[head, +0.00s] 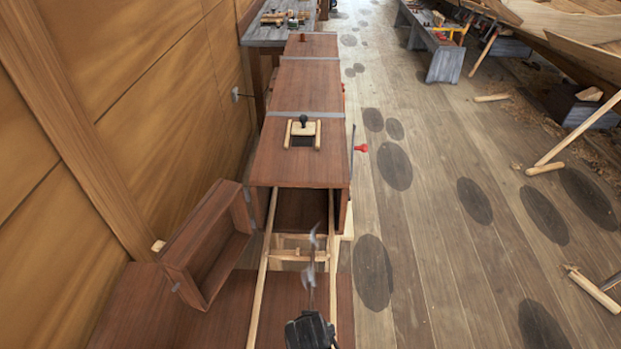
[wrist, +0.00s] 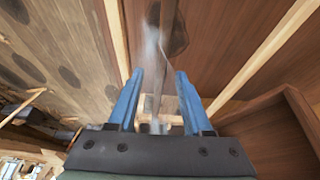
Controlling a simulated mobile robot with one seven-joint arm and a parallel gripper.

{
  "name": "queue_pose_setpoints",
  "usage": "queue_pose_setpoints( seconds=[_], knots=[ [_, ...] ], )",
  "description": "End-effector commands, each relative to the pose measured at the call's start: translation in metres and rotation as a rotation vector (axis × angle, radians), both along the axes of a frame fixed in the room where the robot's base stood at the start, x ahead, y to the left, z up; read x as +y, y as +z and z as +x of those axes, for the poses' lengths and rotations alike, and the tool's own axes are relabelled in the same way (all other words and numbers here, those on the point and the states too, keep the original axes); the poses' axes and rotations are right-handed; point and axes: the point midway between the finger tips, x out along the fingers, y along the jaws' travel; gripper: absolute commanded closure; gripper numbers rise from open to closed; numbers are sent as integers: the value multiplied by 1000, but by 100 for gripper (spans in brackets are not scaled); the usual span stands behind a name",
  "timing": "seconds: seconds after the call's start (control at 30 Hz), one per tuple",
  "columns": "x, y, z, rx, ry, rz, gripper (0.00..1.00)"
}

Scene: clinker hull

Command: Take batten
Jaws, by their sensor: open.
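Two long pale wooden strips run out of the open end of a long brown wooden box (head: 298,170). I see the left strip (head: 259,290) and the right strip (head: 333,265) in the head view, with short pale crosspieces (head: 298,257) between them near the opening. I cannot tell which piece is the batten. My gripper (wrist: 160,74) is open, its blue fingers apart, with only wispy grey-white vapour visible between them. In the wrist view one strip (wrist: 116,42) passes left of the fingers and another (wrist: 262,52) right of them. The box's interior is dark.
A brown open-fronted door (head: 205,245) hangs at the left of the opening. A wooden wall (head: 130,90) closes the left side.

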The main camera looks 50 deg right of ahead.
Motion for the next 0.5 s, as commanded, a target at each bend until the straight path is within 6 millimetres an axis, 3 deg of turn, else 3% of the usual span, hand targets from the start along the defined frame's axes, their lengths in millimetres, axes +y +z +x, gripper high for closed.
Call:
queue_pose_setpoints(
  seconds=[0.1,0.4,0.5],
  knots=[
    [0,0,0,0,0,0,50],
    [0,0,0,1,0,1,100],
    [0,0,0,1,0,1,100]
  ],
)
